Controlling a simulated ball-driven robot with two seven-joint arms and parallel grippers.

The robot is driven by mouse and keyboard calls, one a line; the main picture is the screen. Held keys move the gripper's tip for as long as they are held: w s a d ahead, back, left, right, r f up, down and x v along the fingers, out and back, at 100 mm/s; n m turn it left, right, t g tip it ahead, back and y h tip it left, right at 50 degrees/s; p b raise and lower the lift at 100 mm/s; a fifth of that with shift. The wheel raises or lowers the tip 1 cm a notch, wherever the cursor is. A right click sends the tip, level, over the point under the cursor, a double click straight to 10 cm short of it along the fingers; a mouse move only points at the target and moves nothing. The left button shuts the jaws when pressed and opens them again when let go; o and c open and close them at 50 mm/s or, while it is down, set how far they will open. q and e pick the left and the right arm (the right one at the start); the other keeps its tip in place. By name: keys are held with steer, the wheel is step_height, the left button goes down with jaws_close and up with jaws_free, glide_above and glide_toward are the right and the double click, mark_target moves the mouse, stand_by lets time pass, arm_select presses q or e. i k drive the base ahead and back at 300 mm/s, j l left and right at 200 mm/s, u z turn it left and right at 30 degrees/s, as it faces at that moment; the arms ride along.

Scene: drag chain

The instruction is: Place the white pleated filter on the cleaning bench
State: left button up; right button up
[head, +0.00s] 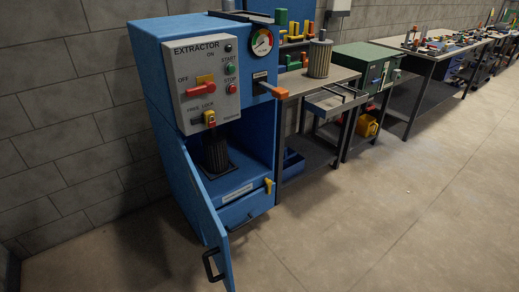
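A pale, upright pleated cylinder (320,60) with a small knob on top stands on the bench (337,76) just right of the blue extractor (150,80). A dark grey pleated cylinder (215,153) stands upright inside the extractor's open lower compartment, on a dark square plate (219,172). Its top is hidden behind the control panel (207,82). I cannot tell which bench is the cleaning bench. Neither of my grippers shows in the head view.
The extractor's blue door (205,215) hangs open toward the front, with a black handle (212,265). A drawer (243,207) sits below the compartment. A green cabinet (368,62) and more cluttered benches (425,50) stand to the right. The floor (370,215) in front is clear.

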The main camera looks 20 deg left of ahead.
mark_target(288, 83)
steer(key=i+l+z, duration=0.65)
steer(key=i, duration=0.3)
steer(key=i+j+u, duration=0.1)
steer(key=i+u, duration=0.7)
steer(key=i+l+u, duration=0.15)
steer(key=i+u, duration=0.2)
steer(key=k, duration=0.05)
